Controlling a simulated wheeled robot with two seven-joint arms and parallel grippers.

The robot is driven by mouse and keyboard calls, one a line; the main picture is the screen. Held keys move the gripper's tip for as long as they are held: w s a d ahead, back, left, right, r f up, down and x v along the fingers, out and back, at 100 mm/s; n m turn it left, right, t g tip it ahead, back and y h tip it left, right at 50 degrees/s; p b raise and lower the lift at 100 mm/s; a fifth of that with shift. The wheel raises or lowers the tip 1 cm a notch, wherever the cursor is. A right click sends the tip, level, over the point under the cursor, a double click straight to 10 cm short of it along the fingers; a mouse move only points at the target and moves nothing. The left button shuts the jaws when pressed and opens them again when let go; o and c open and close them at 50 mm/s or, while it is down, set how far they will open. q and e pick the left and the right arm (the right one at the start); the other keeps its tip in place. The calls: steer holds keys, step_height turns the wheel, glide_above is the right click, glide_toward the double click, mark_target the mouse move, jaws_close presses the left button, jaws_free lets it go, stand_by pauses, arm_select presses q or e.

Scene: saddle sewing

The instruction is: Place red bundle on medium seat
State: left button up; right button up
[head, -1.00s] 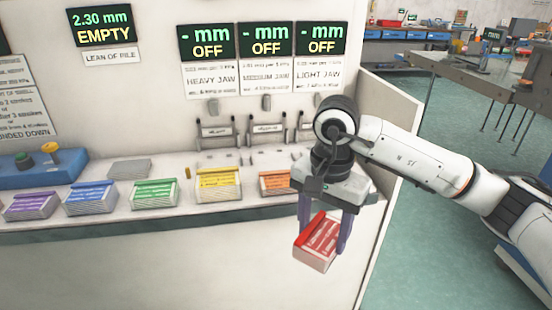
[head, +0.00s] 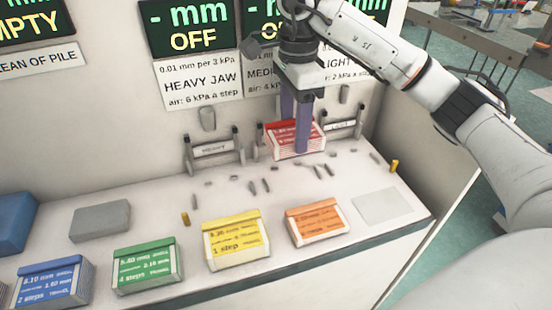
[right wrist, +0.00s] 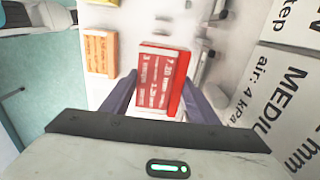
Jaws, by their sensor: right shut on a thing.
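My right gripper (head: 294,120) is shut on the red bundle (head: 280,140), with one purple finger on each side of it. In the head view the bundle is in front of the wall, below the medium jaw sign (head: 262,75). It covers most of the medium seat, between the heavy jaw seat (head: 213,150) and the light jaw seat (head: 342,128). I cannot tell whether the bundle touches the seat. In the right wrist view the red bundle (right wrist: 158,80) sits between the fingers. My left gripper is not in view.
Yellow (head: 236,245), orange (head: 315,225), green (head: 147,268) and blue (head: 55,285) bundles line the bench front. A grey block (head: 100,217) lies at left and a bare pale pad (head: 376,205) at right.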

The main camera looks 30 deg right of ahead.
steer(key=f, duration=0.4)
steer(key=shift+s+f, duration=0.25)
steer(key=shift+s, duration=0.15)
steer(key=shift+w+f, duration=0.1)
steer(key=shift+f, duration=2.35)
steer(key=shift+f, duration=0.1)
steer(key=o, duration=1.3)
step_height(320, 180, up, 12)
steer(key=shift+r, duration=0.1)
